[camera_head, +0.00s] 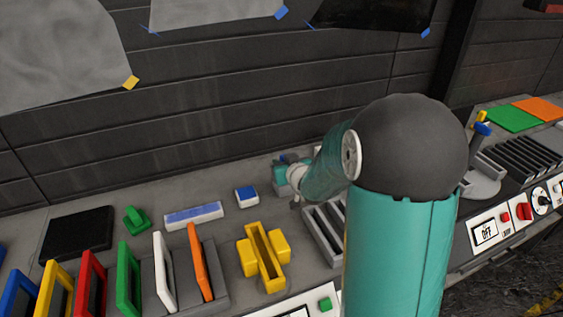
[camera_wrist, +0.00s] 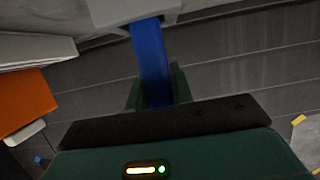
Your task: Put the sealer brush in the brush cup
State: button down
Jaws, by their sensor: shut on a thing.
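In the wrist view, my gripper (camera_wrist: 155,88) is shut on a blue bar (camera_wrist: 152,55), which looks like the handle of the sealer brush. A pale grey block (camera_wrist: 130,12) is at the bar's far end; I cannot tell if it is part of the brush. In the head view, my gripper (camera_head: 283,178) is small, over the bench near the wall, left of my forearm, and what it holds is not clear there. I cannot surely pick out the brush cup; my arm hides part of the bench.
The bench holds a yellow block (camera_head: 264,255), a grey slotted rack (camera_head: 323,238), a blue-and-white block (camera_head: 246,197), a green piece (camera_head: 137,220) and a row of coloured frames. At right stand a grey round-based stand (camera_head: 482,183), a dark slotted rack (camera_head: 519,158) and a control panel.

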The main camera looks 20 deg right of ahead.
jog(key=shift+s, duration=0.25)
jog(key=c, duration=1.2)
grip_release()
jog(key=shift+w+f, duration=0.25)
jog(key=shift+w, duration=0.05)
jog(key=shift+s+r, duration=0.15)
jog(key=shift+s, duration=0.05)
jog(key=shift+w, duration=0.2)
jog(key=shift+s+r, duration=0.3)
jog(key=s+a+r+g+h, duration=0.1)
jog(key=s+r, duration=0.2)
jog(key=s, duration=0.3)
jog(key=s+a+r+m+g+h, duration=0.1)
jog(key=s+r+g, duration=0.15)
jog(key=s, duration=0.35)
jog(key=s+a+r+h, duration=0.1)
jog(key=s+r, duration=0.2)
jog(key=s, duration=0.3)
jog(key=s+a+r+g+y, duration=0.1)
jog(key=s+a+g, duration=0.1)
jog(key=s+a, duration=0.2)
jog(key=s+a+n+g+y, duration=0.1)
jog(key=s+a+g+y, duration=0.1)
jog(key=s, duration=0.8)
jog(key=a+g, duration=0.1)
jog(key=a, duration=0.1)
jog(key=shift+a+r, duration=0.4)
jog(key=shift+s, duration=0.1)
